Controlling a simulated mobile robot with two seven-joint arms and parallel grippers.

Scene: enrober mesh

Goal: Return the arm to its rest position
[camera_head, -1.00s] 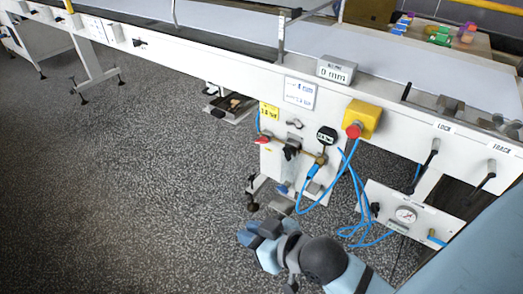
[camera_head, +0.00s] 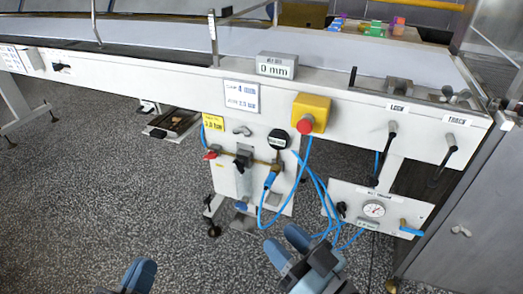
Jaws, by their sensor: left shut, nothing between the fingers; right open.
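My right gripper (camera_head: 286,246) is at the lower middle, with blue-grey fingers apart and nothing seen between them. It is in front of the floor and the blue hoses, below the machine's panel. My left gripper (camera_head: 140,272) shows only its blue fingers at the bottom edge, left of centre. They are close together, with nothing seen held. Most of both arms is out of the picture.
The conveyor machine (camera_head: 150,74) spans the view, with a yellow box bearing a red button (camera_head: 305,125), black levers (camera_head: 388,145), a gauge panel (camera_head: 330,208) and looping blue hoses (camera_head: 264,212). A metal cabinet (camera_head: 450,215) stands at right. Open floor (camera_head: 90,190) lies at left.

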